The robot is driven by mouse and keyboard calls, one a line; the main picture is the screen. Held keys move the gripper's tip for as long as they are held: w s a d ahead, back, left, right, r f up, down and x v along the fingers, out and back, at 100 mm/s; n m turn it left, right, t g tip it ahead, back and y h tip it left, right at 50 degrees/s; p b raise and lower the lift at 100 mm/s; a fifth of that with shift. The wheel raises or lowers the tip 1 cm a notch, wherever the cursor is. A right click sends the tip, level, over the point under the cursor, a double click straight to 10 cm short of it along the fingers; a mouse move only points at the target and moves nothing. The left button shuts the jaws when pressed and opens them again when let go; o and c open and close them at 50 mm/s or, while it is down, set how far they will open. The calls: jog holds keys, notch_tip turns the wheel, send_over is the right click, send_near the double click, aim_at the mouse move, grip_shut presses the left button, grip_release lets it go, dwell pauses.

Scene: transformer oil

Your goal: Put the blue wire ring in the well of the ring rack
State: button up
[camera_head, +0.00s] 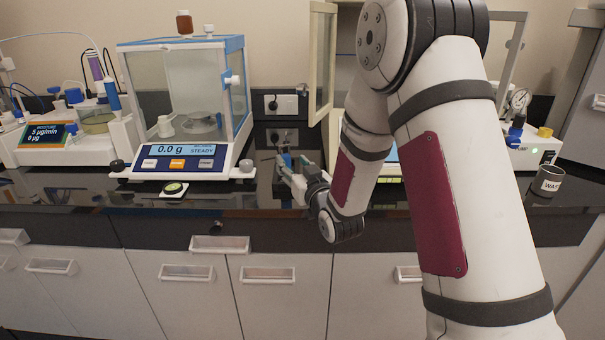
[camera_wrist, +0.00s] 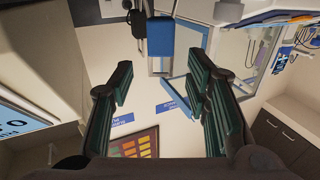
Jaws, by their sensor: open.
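My gripper (camera_head: 287,163) is low over the black counter, just right of the glass-walled balance, partly screened by my own arm. In the wrist view my gripper (camera_wrist: 162,82) is open, its green-padded fingers wide apart with nothing between them. I cannot make out the blue wire ring in either view. I cannot clearly identify the ring rack either; a small dark shape lies under the gripper in the head view, too small to tell what it is.
The balance (camera_head: 180,165) stands left of my gripper, with a small round dish (camera_head: 174,188) in front. A titrator (camera_head: 75,140) is at far left. A waste beaker (camera_head: 547,181) stands at far right. An open cabinet door (camera_head: 320,65) rises behind. The counter's front strip is mostly clear.

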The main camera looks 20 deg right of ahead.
jog(key=s, duration=0.6)
jog(key=shift+d, duration=0.3)
jog(key=s+r+g+h, duration=0.1)
jog(key=s+g, duration=0.7)
jog(key=s, duration=1.2)
jog(key=s+a+r+m+g, duration=0.1)
jog(key=s+r+g, duration=0.3)
jog(key=s, duration=1.7)
jog(key=g, duration=0.4)
jog(key=shift+h, duration=0.4)
jog(key=shift+a+r, duration=0.1)
jog(key=shift+r, duration=0.05)
